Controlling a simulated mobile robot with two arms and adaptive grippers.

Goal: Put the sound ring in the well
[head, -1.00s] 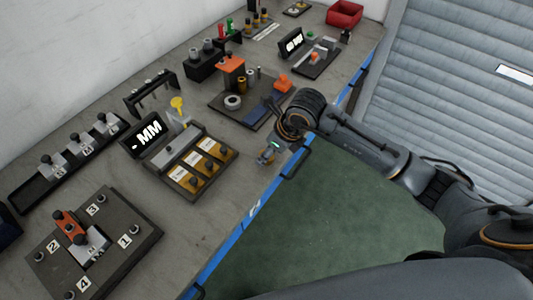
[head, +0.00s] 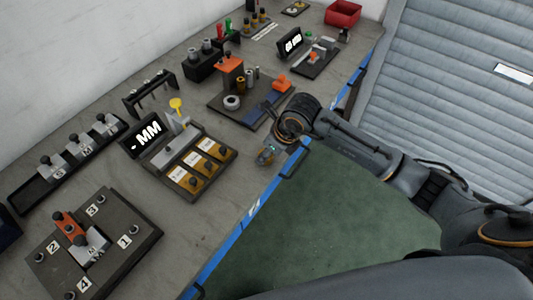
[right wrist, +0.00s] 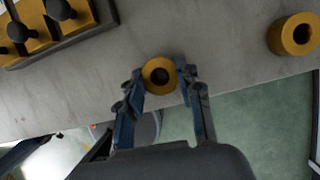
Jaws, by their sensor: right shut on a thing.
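In the head view my right gripper (head: 268,155) is over the front edge of the bench, right of the gauge with yellow blocks; the held ring is too small to make out there. A second brass-coloured ring (right wrist: 296,35) stands apart on the bench to the right in the right wrist view. I cannot tell which ring is the sound one, nor surely pick out the well. My left gripper is not in view.
The gauge (head: 185,158) with a display stands left of my gripper. Behind it is a dark plate (head: 222,110) with an orange-topped block, a pale ring and posts. A numbered fixture (head: 130,207) is at lower left. Bare bench (head: 215,215) lies between gauge and blue edge.

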